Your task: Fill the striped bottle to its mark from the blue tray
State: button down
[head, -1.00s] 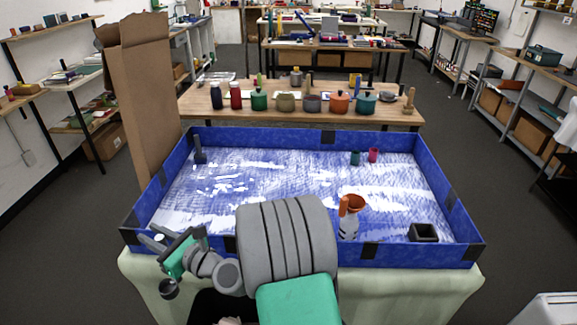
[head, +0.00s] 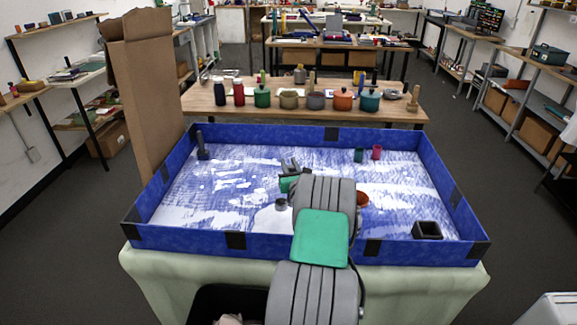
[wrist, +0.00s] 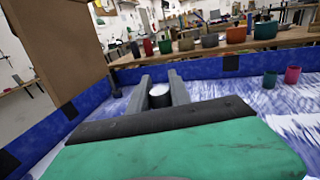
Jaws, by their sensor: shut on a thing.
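The blue tray (head: 290,245) holds a layer of loose white material spread unevenly over its floor. My gripper (head: 289,170) is above the tray's middle. In the wrist view my gripper (wrist: 159,90) is shut on a small dark cup (wrist: 159,101), with white showing inside its rim. An orange funnel (head: 363,199) peeks out to the right of my arm. The striped bottle under it is hidden behind my arm, so its mark and fill level cannot be seen.
A teal cup (head: 358,155) and a magenta cup (head: 377,152) stand at the tray's back right. A black open box (head: 427,230) sits front right, a dark post (head: 202,150) back left. A tall cardboard panel (head: 146,100) stands at the left.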

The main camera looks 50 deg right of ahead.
notch_tip(320, 180, down, 6)
jog(key=b, duration=0.4)
dwell(0.8)
jog(key=shift+r, duration=0.1)
dwell(0.4)
notch_tip(320, 180, up, 16)
jog(key=p, duration=1)
jog(key=shift+f, duration=0.25)
